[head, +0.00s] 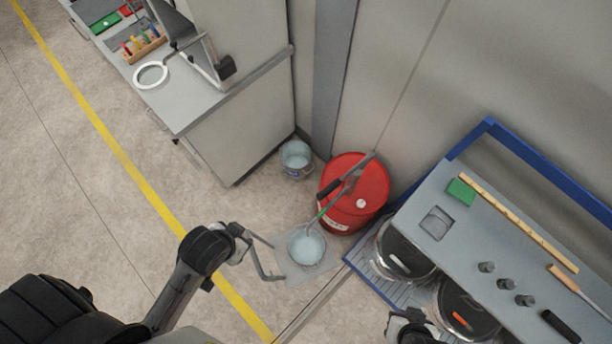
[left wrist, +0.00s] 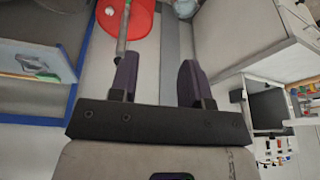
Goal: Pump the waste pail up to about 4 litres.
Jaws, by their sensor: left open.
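A red drum (head: 372,190) stands against the wall, with a hand pump on top. The pump's lever has a black grip (head: 329,187), and a thin spout (head: 328,207) slopes down to a metal pail (head: 306,246) on a grey mat (head: 318,269). The pail holds pale liquid; its level cannot be read. My left gripper (head: 278,261) is open and empty, left of this pail in the picture. In the left wrist view its fingers (left wrist: 157,80) are apart, with the red drum (left wrist: 137,22) beyond. A dark part at the head view's bottom (head: 408,326) may be my right gripper; its fingers are unclear.
A second metal pail (head: 296,157) stands by the grey cabinet (head: 240,135). A blue-framed bench (head: 490,128) with several tools and lidded containers (head: 402,252) below stands right of the drum. The floor left of the mat is open, crossed by a yellow line (head: 125,160).

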